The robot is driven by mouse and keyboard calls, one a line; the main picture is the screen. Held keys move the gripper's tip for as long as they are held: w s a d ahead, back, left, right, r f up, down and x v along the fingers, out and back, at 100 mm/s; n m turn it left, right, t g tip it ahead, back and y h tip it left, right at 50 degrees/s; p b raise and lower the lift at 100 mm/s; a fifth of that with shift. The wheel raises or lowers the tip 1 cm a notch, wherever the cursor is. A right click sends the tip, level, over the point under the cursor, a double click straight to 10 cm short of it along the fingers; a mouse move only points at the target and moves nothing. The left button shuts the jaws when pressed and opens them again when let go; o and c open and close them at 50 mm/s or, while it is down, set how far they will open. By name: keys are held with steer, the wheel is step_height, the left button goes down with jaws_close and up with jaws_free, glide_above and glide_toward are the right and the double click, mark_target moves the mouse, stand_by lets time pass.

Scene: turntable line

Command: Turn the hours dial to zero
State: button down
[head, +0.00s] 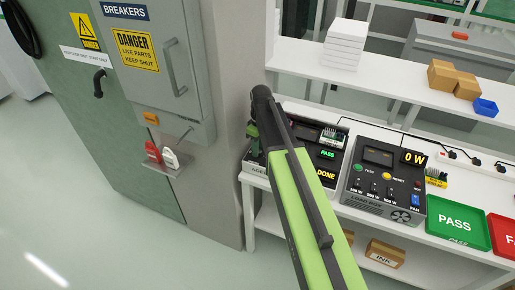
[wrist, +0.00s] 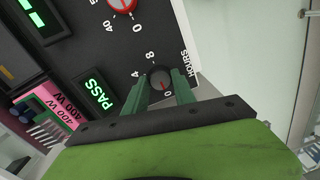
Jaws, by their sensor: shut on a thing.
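The hours dial (wrist: 160,77) is a small dark round knob on the dark panel in the wrist view, beside the printed word HOURS. The marks 4 and 8 show beside it, and a small 0 or red mark shows at its lower edge; I cannot tell exactly where the pointer stands. My gripper (wrist: 161,84) has its two green fingers on either side of the dial, shut on it. In the head view my gripper (head: 251,138) is at the left end of the bench device (head: 328,177), and my arm hides the dial.
In the head view a second tester (head: 384,184) and a green PASS tray (head: 487,239) stand to the right. A breaker cabinet (head: 160,70) stands left.

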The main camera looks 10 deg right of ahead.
steer(key=c, duration=1)
jaws_free()
steer(key=shift+w, duration=0.1)
steer(key=shift+c, duration=0.2)
steer(key=shift+r+p, duration=0.45)
steer(key=shift+p, duration=0.05)
step_height(320, 180, up, 16)
steer(key=p, duration=1.6)
steer(key=shift+w+d+r, duration=0.2)
steer(key=shift+w+d, duration=0.1)
steer(key=shift+d, duration=0.05)
